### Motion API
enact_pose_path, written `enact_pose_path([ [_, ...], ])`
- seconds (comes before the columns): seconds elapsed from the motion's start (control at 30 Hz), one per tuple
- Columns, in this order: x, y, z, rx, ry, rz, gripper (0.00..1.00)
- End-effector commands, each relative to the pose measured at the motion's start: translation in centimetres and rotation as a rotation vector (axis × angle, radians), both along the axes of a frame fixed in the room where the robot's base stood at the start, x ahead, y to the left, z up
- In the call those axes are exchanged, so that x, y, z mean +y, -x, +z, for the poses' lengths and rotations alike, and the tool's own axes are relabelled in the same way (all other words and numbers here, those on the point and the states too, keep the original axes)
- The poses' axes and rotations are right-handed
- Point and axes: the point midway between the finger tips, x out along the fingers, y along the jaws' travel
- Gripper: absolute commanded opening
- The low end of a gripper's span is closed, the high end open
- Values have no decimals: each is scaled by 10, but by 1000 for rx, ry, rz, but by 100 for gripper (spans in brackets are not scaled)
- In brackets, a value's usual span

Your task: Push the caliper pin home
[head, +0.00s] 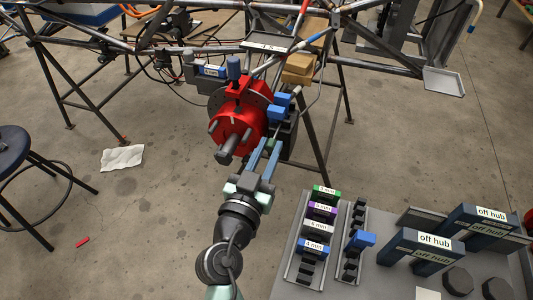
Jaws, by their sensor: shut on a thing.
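The red hub (237,127) with grey studs sits in front of a dark brake disc (262,95) on the tube chassis. Blue and dark parts (279,108) stand at the right of the disc, where the caliper would sit. My gripper (265,145) reaches up from below, its two long blue fingers beside the hub's right side, close to these parts. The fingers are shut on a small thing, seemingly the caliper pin. Its shape, and how far it sits in, are hidden at this size.
A grey bench (372,283) at lower right carries racks with coloured blocks labelled in mm (321,210) and blue stands marked "off hub" (434,240). Chassis tubes (330,25) cross above the hub. A black stool (14,148) stands left. The floor between is mostly clear.

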Motion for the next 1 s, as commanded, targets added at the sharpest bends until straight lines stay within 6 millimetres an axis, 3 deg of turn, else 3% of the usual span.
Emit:
enact_pose_path([
  [0.13,-6,-17,-1,-5,-2,0,0],
  [0.4,-6,-19,1,-2,1,1,0],
  [0.43,-6,-19,1,-2,1,1,26],
  [0.6,-6,-19,0,-1,0,1,56],
  [1.0,-3,-12,-1,0,0,2,56],
])
